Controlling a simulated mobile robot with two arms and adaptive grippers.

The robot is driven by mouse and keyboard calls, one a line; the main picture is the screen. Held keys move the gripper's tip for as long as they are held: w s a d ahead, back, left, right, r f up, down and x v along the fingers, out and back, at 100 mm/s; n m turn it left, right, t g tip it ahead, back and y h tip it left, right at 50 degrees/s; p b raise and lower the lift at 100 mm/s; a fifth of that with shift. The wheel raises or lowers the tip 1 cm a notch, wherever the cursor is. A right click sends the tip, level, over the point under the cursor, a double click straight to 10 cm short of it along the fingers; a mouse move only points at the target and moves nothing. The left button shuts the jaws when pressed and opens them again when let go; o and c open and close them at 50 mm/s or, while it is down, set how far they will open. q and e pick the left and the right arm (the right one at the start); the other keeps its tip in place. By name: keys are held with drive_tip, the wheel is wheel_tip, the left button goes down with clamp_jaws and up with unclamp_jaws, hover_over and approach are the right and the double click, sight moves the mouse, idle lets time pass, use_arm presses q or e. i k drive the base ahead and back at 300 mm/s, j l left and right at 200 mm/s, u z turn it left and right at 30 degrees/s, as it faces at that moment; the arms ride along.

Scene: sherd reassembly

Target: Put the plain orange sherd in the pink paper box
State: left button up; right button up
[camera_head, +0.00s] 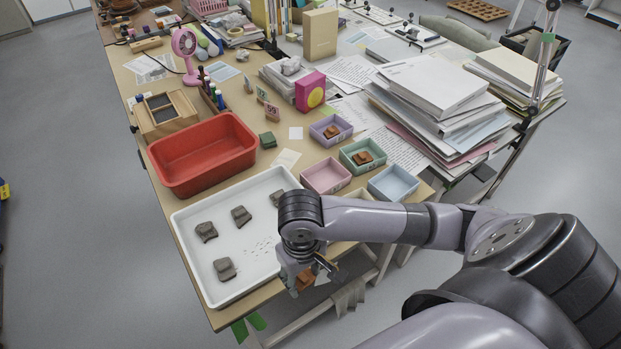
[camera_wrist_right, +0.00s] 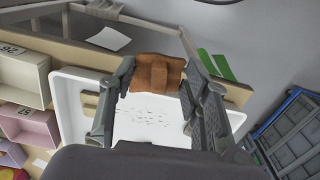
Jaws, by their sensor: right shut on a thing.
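My right gripper (camera_head: 303,284) is shut on the plain orange sherd (camera_head: 306,280), holding it above the near right corner of the white tray, by the table's front edge. In the right wrist view the sherd (camera_wrist_right: 156,73) sits between the two fingers of the gripper (camera_wrist_right: 158,85). The pink paper box (camera_head: 325,177) stands on the table beyond my right wrist, right of the tray, and looks empty. It also shows at the left of the right wrist view (camera_wrist_right: 32,130). My left gripper is not in view.
The white tray (camera_head: 221,293) holds several grey sherds. A lilac box (camera_head: 318,131) and a green box (camera_head: 348,152) each hold an orange-brown sherd. A blue box (camera_head: 394,184) looks empty. A cream box (camera_wrist_right: 22,76) is partly behind my arm. A red bin (camera_head: 203,157) stands left.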

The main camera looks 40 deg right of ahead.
sight(325, 181)
drive_tip(key=l+u, duration=0.45)
drive_tip(key=k+l+u, duration=0.1)
drive_tip(key=l+u, duration=0.3)
drive_tip(key=l, duration=0.15)
drive_tip(key=k+l, duration=0.1)
drive_tip(key=l, duration=0.3)
drive_tip(key=l+u, duration=0.1)
drive_tip(key=l, duration=0.25)
drive_tip(key=k+l, duration=0.15)
drive_tip(key=l, duration=0.25)
drive_tip(key=k+l, duration=0.1)
drive_tip(key=l, duration=0.25)
drive_tip(key=k+l+u, duration=0.1)
drive_tip(key=l, duration=0.3)
